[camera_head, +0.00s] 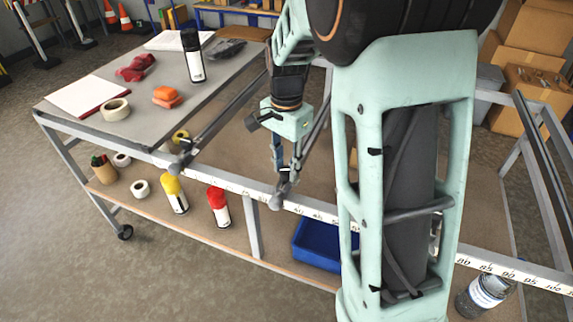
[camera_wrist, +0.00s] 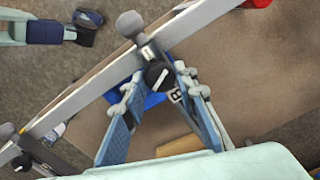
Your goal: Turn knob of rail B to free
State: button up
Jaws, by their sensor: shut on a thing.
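The black round knob of rail B (camera_wrist: 157,75) shows in the wrist view, with a white pointer line slanting up to the right. My gripper (camera_wrist: 158,78) is shut on the knob, one blue-grey finger on each side. In the head view my gripper (camera_head: 279,172) points down at the front scale bar (camera_head: 240,187), by the grey end piece of rail B (camera_head: 285,190); there the knob is hidden.
Another rail end with a black knob (camera_wrist: 22,163) is at the wrist view's lower left. A lower shelf (camera_head: 220,238) holds spray cans and a blue bin (camera_head: 318,245). A jar (camera_head: 485,293) stands right.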

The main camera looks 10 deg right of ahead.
aim_at(286, 169)
jog(key=n, duration=1.2)
jog(key=shift+n, duration=0.4)
dwell(0.3)
jog(key=o, duration=1.2)
jog(key=shift+c, duration=0.2)
notch_tip(286, 169, up, 12)
jog(key=shift+w, duration=0.1)
